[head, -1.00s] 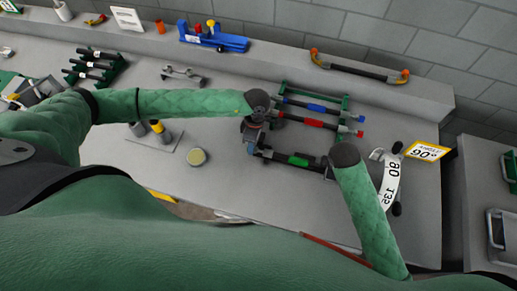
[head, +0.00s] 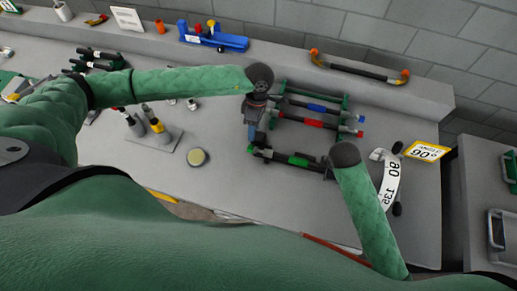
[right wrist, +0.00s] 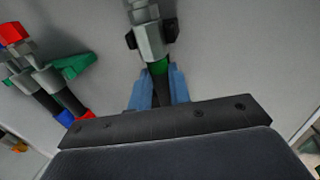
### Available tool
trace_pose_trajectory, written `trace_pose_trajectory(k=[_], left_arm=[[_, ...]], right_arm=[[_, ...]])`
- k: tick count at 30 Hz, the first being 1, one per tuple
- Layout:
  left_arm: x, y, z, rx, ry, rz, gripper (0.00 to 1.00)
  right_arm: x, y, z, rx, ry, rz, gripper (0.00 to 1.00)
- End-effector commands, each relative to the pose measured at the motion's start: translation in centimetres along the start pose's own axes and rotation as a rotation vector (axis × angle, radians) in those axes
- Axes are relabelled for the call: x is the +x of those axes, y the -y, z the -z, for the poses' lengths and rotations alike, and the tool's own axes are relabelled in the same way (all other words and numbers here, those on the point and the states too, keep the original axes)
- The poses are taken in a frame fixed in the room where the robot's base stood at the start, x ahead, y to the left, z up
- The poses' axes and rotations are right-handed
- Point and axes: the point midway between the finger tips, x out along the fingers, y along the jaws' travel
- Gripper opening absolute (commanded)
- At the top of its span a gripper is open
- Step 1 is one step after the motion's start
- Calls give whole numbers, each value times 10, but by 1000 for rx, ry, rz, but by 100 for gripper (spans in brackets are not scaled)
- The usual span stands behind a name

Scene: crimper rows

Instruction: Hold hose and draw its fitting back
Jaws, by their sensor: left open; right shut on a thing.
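A dark hose with a green band (head: 298,160) lies near the bench's front. In the right wrist view the green-banded hose (right wrist: 160,67) ends in a grey hex fitting (right wrist: 148,38). My right gripper (right wrist: 161,88) is shut on the hose just behind this fitting, its blue fingers either side. In the head view my right wrist hides most of that gripper. My left gripper (head: 252,136) is open, pointing down close to the hose's left end. Whether its fingers touch the fitting is hard to tell. Dark pieces flank the fitting in the wrist view.
A green rack (head: 345,104) behind holds a blue-banded hose (head: 316,107) and a red-banded hose (head: 312,124). A curved white scale (head: 389,180) and a yellow-edged sign (head: 423,151) stand at right. A round tin (head: 197,157) and a grey stand (head: 153,152) are at left.

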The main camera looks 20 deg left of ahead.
Motion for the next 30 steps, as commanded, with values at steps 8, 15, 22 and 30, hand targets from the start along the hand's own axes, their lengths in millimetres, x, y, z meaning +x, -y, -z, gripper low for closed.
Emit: trace_pose_trajectory(k=[8, 15, 22, 30], left_arm=[[-30, 0, 0, 0, 0, 0, 48], [-34, 0, 1, 0, -1, 1, 48], [-34, 0, 0, 0, -1, 1, 48], [-34, 0, 0, 0, -1, 0, 48]], right_arm=[[1, 0, 0, 0, 0, 1, 0], [1, 0, 0, 0, 0, 1, 0], [0, 0, 0, 0, 0, 1, 43], [0, 0, 0, 0, 0, 0, 45]])
